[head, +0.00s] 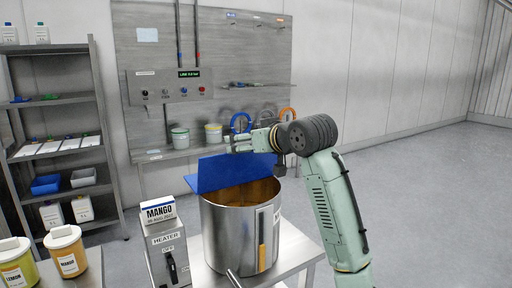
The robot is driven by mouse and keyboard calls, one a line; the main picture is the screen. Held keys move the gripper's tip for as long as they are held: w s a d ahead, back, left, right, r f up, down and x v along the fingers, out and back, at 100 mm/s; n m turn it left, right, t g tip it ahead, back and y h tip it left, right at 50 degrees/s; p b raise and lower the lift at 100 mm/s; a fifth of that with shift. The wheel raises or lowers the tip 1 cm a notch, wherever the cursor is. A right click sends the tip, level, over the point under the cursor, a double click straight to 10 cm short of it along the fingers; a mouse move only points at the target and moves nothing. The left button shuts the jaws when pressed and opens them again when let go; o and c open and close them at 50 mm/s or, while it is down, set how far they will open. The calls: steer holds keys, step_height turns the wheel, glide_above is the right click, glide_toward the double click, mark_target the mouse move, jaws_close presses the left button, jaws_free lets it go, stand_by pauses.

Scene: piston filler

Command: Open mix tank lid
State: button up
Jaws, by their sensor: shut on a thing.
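The mix tank (228,232) is a steel cylinder standing on a metal table, with a tall sight strip on its front. Its blue lid (222,173) is raised and tilted up at the back of the rim, and the tank's brownish inside shows through the open top. My gripper (234,145) reaches in from the right and is shut on the lid at its upper edge. The exact grip on the lid is too small to see clearly.
A heater box (168,256) with a switch and a MANGO sign (158,211) stands left of the tank. Lidded tubs, including a mango tub (66,252), stand at lower left. A tool panel (136,50) is behind. Open floor (420,190) lies to the right.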

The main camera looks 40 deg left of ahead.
steer(key=w+a+r+g+h, duration=0.2)
steer(key=a+h, duration=0.3)
steer(key=a, duration=0.2)
steer(key=shift+w+a, duration=0.3)
steer(key=shift+w, duration=0.1)
steer(key=shift+r, duration=0.1)
steer(key=o, duration=1.3)
steer(key=shift+a, duration=0.15)
steer(key=shift+o, duration=0.5)
steer(key=shift+a+h, duration=0.15)
steer(key=shift+h, duration=0.15)
steer(key=shift+f, duration=0.2)
steer(key=shift+w, duration=0.1)
